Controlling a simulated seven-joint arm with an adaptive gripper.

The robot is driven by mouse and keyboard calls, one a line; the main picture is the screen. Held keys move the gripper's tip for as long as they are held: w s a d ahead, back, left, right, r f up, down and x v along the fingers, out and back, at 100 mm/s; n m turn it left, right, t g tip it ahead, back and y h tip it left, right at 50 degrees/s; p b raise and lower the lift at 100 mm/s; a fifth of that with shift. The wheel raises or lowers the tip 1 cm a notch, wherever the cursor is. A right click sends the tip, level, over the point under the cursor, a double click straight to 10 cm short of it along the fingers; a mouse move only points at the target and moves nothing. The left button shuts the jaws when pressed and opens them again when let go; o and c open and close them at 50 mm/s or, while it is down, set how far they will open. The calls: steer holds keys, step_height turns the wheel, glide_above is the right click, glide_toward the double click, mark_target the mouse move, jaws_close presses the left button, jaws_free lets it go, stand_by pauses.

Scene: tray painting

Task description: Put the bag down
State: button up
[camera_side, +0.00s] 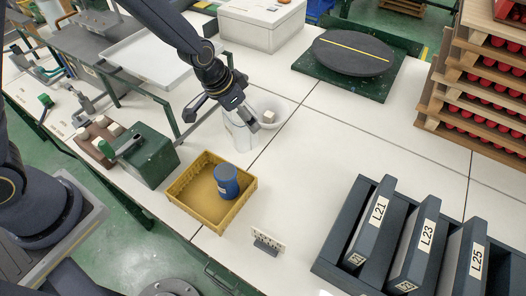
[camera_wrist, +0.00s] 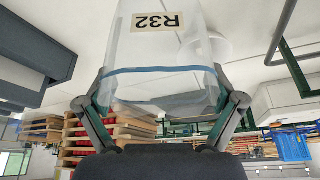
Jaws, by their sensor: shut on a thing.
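A clear bag (camera_side: 240,134) with a blue band hangs from my gripper (camera_side: 238,112) in the side view, over the white table. In the wrist view the bag (camera_wrist: 160,48) fills the upper middle and carries a label reading R32. My gripper's fingers (camera_wrist: 163,95) close on it from both sides at the band. I cannot tell whether the bag's lower end touches the table.
A white bowl (camera_side: 279,107) holding a small pale block stands right behind the bag. A yellow tray (camera_side: 185,203) with a blue cup (camera_side: 228,183) is in front. A green box (camera_side: 150,158) is to the left, and a dark rack (camera_side: 332,258) of labelled panels at front right. The centre-right table is clear.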

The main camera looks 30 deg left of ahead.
steer(key=s+d+r+m+g+h, duration=0.15)
steer(key=s+d+m, duration=0.4)
steer(key=d, duration=0.85)
steer(key=shift+n+t, duration=0.25)
steer(key=shift+n, duration=0.2)
steer(key=shift+w+d+f, duration=1.2)
steer(key=shift+w+f, duration=0.55)
steer(key=shift+f, duration=0.3)
steer(key=shift+w+d+f, duration=1.15)
steer(key=shift+w+f, duration=0.55)
steer(key=shift+f, duration=0.4)
steer(key=shift+w+d+f, duration=1.2)
steer(key=shift+w+f, duration=0.55)
steer(key=shift+f, duration=0.3)
steer(key=shift+f, duration=0.1)
steer(key=o, duration=0.5)
steer(key=shift+o, duration=0.5)
